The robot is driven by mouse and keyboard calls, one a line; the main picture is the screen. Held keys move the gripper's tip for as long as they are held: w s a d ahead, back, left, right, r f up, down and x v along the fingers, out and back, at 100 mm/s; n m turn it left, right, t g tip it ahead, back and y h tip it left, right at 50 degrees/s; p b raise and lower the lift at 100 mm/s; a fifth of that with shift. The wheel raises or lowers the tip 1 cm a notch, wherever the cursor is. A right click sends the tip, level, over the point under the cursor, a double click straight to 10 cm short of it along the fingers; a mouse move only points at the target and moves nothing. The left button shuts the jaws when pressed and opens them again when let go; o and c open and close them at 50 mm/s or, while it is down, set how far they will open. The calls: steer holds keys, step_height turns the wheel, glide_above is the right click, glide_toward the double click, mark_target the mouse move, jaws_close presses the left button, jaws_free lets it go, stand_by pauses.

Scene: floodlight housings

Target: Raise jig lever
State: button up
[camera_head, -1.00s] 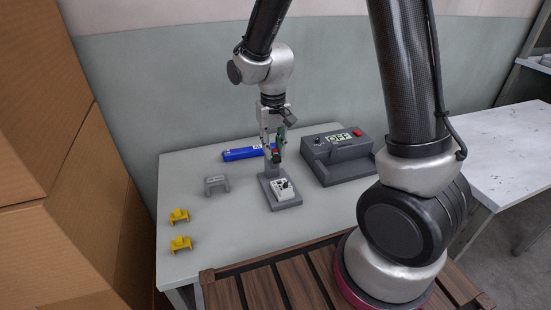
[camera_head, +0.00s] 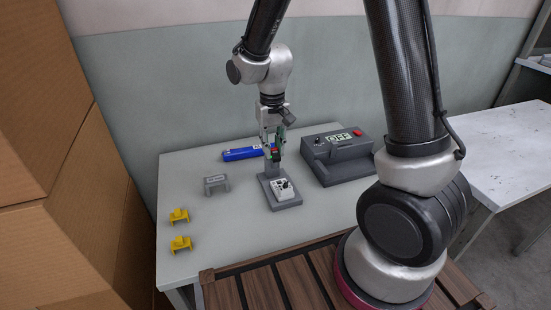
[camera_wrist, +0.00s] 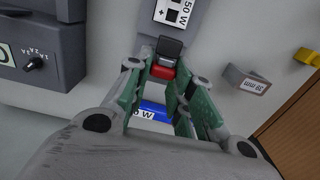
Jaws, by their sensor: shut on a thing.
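The jig has a grey base (camera_head: 290,204) on the table, carrying a white housing marked "50 W" (camera_head: 282,188), which also shows at the top of the wrist view (camera_wrist: 172,12). The lever's red grip (camera_wrist: 162,72) is between the green-padded fingers of my gripper (camera_wrist: 158,76), under a black block. My gripper (camera_head: 274,152) is shut on the lever at the jig's back end, above the base. The lever's lower part is hidden by the fingers.
A grey control box (camera_head: 340,152) reading OFF stands right of the jig. A blue bar (camera_head: 238,154) lies behind it. A grey bracket (camera_head: 216,181) and two yellow brackets (camera_head: 180,215) (camera_head: 181,243) stand to the left. The table front is clear.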

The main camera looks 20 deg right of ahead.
steer(key=shift+w, duration=0.3)
stand_by(0.4)
steer(key=o, duration=0.5)
